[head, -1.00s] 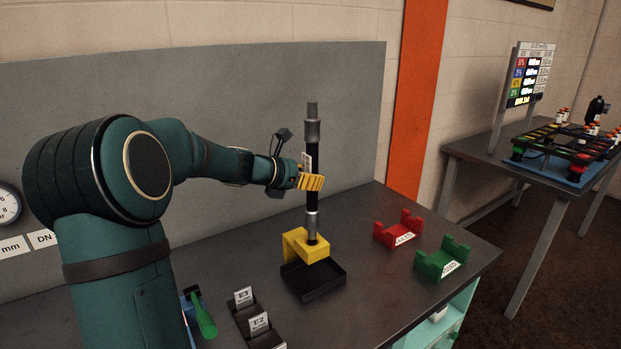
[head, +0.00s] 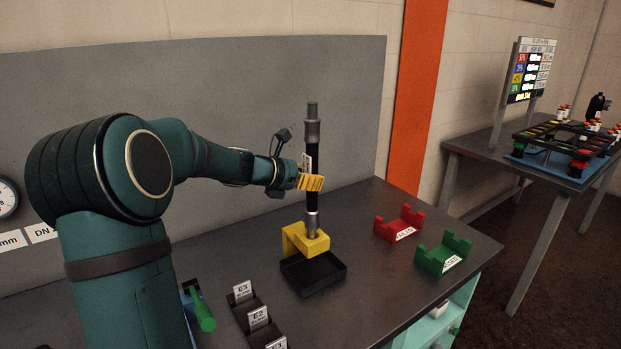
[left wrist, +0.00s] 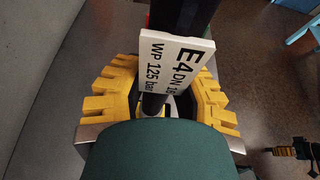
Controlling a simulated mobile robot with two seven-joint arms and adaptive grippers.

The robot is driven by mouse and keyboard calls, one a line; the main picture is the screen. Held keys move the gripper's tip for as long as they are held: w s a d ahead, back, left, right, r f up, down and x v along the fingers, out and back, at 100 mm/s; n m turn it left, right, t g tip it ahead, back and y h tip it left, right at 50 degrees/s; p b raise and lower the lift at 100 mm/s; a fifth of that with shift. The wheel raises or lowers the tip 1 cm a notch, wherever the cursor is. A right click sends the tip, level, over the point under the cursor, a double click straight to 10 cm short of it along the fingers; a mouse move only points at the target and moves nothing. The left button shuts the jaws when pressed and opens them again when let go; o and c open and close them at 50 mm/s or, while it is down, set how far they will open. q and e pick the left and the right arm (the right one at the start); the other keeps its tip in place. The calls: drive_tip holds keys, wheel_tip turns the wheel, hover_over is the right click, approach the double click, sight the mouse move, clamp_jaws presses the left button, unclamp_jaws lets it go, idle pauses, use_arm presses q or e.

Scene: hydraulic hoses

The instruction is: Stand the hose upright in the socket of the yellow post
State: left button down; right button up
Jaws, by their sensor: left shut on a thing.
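The black hose (head: 312,191) with grey metal end fittings stands upright over the yellow post (head: 311,246). Its lower fitting meets the top of the post; whether it sits fully inside the socket I cannot tell. My left gripper (head: 311,182) is shut on the hose around its middle with yellow ribbed fingers. In the left wrist view the hose (left wrist: 184,16) passes between the yellow fingers (left wrist: 160,103), and its white tag (left wrist: 175,62) reads E4.
A black tray (head: 327,275) sits at the foot of the post. A red cradle (head: 400,226) and a green cradle (head: 443,258) stand to the right. Labelled black holders (head: 258,321) and a green-handled tool (head: 203,313) are at the front left. A grey panel (head: 230,95) stands behind.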

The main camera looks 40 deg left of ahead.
use_arm(q)
drive_tip(key=shift+f+b, duration=0.7)
drive_tip(key=shift+f, duration=0.15)
drive_tip(key=c, duration=0.7)
unclamp_jaws()
drive_tip(key=v, duration=1.2)
drive_tip(key=shift+f, duration=0.1)
